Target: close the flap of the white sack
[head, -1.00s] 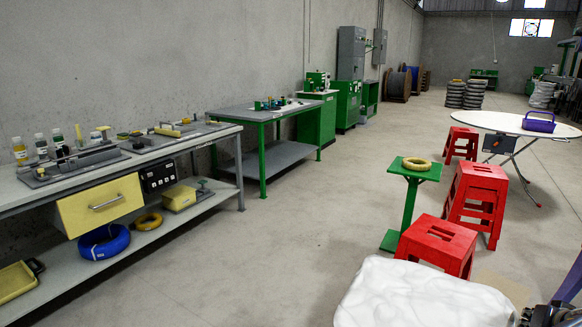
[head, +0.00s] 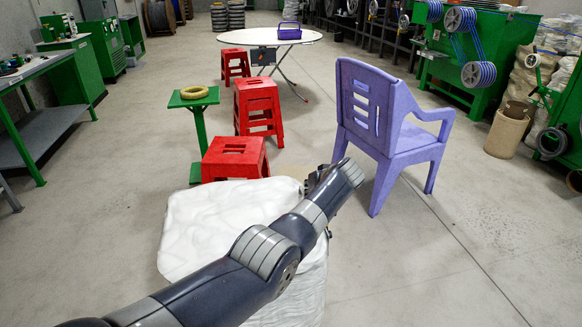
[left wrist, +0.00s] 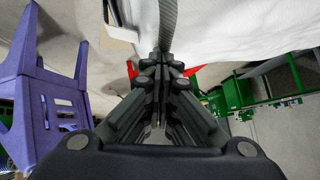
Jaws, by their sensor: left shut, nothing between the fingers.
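The white sack (head: 205,222) stands in the lower middle of the head view, with a broad, pale, slightly creased top. My left arm crosses in front of it and hides part of its top and side. My left gripper (head: 320,180) is at the sack's far right corner, partly hidden by my wrist. In the left wrist view, the shut, empty fingers (left wrist: 160,65) point towards white material of the sack (left wrist: 235,32). I cannot tell whether they touch it. I cannot make out the flap's edge clearly. My right gripper is not in view.
A purple chair (head: 385,125) stands close to the right of my gripper. Red stools (head: 235,158) and a green stand (head: 195,100) with a yellow ring are behind the sack. A white round table (head: 250,38) is farther back. The floor at right front is clear.

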